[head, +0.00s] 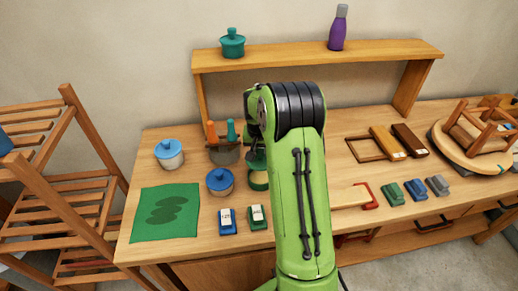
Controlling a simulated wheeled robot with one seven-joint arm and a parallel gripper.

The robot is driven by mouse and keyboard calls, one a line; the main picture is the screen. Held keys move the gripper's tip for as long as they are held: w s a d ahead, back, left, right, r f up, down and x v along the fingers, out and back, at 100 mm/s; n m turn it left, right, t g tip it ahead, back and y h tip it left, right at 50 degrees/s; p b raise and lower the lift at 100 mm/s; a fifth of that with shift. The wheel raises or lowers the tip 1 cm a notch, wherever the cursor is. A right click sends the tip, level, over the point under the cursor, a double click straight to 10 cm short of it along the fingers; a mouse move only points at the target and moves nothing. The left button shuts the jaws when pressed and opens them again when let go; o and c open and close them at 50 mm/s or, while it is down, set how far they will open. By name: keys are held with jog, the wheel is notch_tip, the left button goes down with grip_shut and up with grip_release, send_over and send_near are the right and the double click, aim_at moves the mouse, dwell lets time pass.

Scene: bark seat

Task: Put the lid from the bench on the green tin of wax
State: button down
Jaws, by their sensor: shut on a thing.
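The green tin of wax (258,181) stands on the bench, left of my forearm, which hides its right side. Just above it is a dark green piece (257,160), which looks like the lid. My gripper (254,147) is shut on this piece and is mostly hidden behind my arm. Whether the lid touches the tin's rim cannot be told from this view.
A blue tin (220,182) stands close to the left, with a pot of tools (223,146) behind. A blue block (227,221) and a green block (259,217) lie in front. A teal pot (232,43) stands on the shelf (290,57).

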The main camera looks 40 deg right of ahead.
aim_at(260, 160)
jog(key=shift+s+f, duration=0.15)
jog(key=shift+f, duration=0.3)
jog(key=shift+s+a+b+x, duration=0.15)
jog(key=shift+b+x, duration=0.6)
jog(key=shift+x, duration=0.2)
jog(key=shift+s+a+b+x, duration=0.1)
jog(key=shift+a+b+x, duration=0.1)
jog(key=shift+b+x, duration=0.7)
jog(key=shift+s+a+b+x, duration=0.15)
jog(key=shift+b+x, duration=0.5)
jog(key=shift+x, duration=0.35)
jog(key=shift+f+b, duration=0.55)
jog(key=shift+f, duration=0.15)
grip_release()
jog(key=shift+r+p, duration=2.4)
jog(key=shift+r, duration=1.15)
jog(key=shift+a, duration=0.1)
